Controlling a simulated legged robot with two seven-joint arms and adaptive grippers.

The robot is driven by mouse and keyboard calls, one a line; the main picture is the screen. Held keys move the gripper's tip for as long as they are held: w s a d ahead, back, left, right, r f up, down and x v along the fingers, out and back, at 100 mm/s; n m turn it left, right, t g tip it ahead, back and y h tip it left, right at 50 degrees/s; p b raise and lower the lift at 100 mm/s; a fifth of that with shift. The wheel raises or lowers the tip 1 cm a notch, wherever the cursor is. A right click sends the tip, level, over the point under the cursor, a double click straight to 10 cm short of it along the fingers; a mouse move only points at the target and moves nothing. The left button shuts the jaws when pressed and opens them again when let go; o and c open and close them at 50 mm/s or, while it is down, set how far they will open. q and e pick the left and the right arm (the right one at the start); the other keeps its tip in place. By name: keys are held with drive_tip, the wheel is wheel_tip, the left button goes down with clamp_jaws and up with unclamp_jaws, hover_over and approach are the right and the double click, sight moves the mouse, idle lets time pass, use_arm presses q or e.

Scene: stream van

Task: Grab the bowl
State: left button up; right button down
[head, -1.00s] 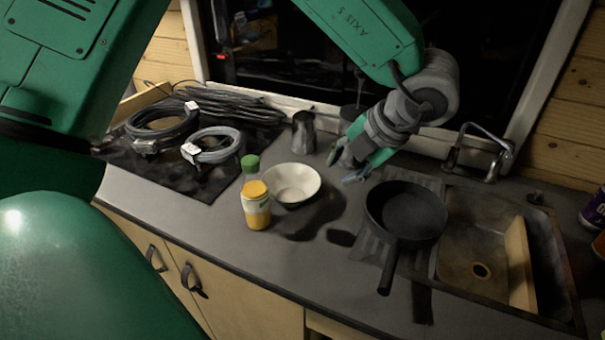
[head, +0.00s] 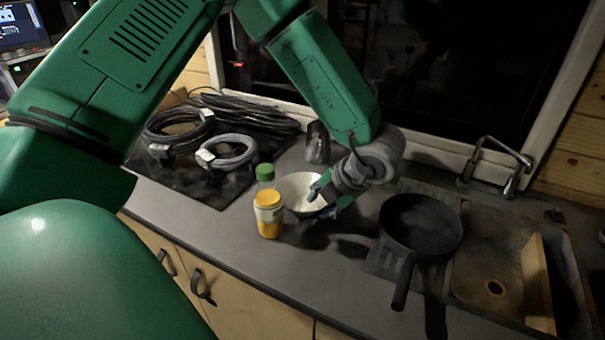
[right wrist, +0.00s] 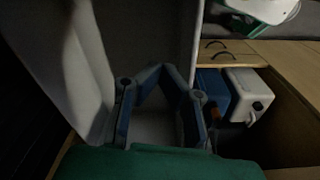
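The bowl appears to rest on the counter.
A yellow jar (head: 269,215) and a green-capped bottle (head: 265,173) stand close at the bowl's left. A metal cup (head: 317,143) is behind it. A black pan (head: 420,226) and the sink (head: 490,262) are to the right. Coiled cables (head: 180,130) lie at the left.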

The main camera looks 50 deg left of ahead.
use_arm(q)
drive_tip(key=shift+d, duration=0.25)
drive_tip(key=shift+d+r, duration=0.15)
drive_tip(key=shift+d, duration=0.2)
clamp_jaws()
